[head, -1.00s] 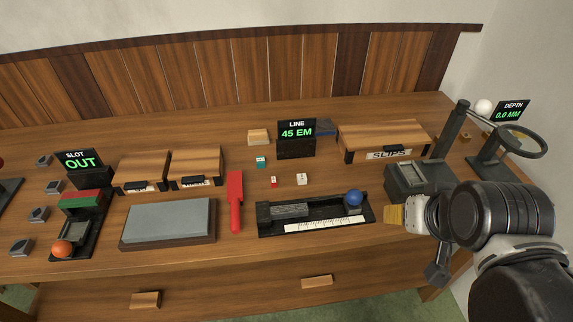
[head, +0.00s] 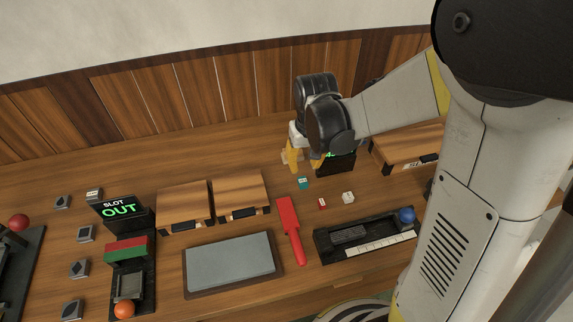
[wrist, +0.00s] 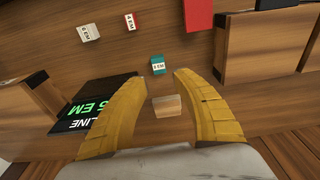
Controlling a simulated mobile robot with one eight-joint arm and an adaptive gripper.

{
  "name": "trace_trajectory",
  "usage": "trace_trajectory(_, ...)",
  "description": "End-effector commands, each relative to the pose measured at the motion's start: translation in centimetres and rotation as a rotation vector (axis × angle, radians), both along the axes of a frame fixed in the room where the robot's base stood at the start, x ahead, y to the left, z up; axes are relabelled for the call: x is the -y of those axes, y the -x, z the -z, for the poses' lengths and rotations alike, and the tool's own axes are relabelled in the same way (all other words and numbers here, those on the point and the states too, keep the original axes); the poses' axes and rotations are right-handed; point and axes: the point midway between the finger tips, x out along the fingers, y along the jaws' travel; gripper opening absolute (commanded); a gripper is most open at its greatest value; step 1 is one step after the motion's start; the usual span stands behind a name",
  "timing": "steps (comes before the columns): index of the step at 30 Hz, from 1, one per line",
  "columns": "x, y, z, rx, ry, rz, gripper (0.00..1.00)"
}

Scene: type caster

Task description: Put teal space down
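The teal space (head: 303,183) is a small teal block with a white label, standing on the bench. It also shows in the wrist view (wrist: 157,65), just beyond the fingertips and in line with the gap between them. My gripper (head: 304,166) is over the back of the bench beside the line display (head: 338,163). In the wrist view its yellow fingers (wrist: 163,77) are apart with nothing gripped. A pale wooden block (wrist: 167,107) shows between the fingers, apparently on the bench below.
A small red block (head: 322,203) and a white one (head: 348,197) stand near the teal space. A red paddle-shaped tool (head: 289,222), wooden boxes (head: 240,192) and a dark tray with a ruler (head: 345,246) surround them. My arm hides the right side of the bench.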

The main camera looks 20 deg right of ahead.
Motion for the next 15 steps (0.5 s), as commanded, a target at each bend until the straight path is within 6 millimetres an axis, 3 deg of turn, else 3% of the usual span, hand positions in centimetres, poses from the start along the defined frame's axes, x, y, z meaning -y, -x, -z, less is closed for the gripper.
trace_trajectory(3,0.0,-0.3,2.5,0.001,0.000,0.000,0.34)
trace_trajectory(11,0.0,-0.6,4.4,0.002,0.000,0.000,0.34)
trace_trajectory(15,0.0,-0.8,6.3,0.002,0.000,0.000,0.34)
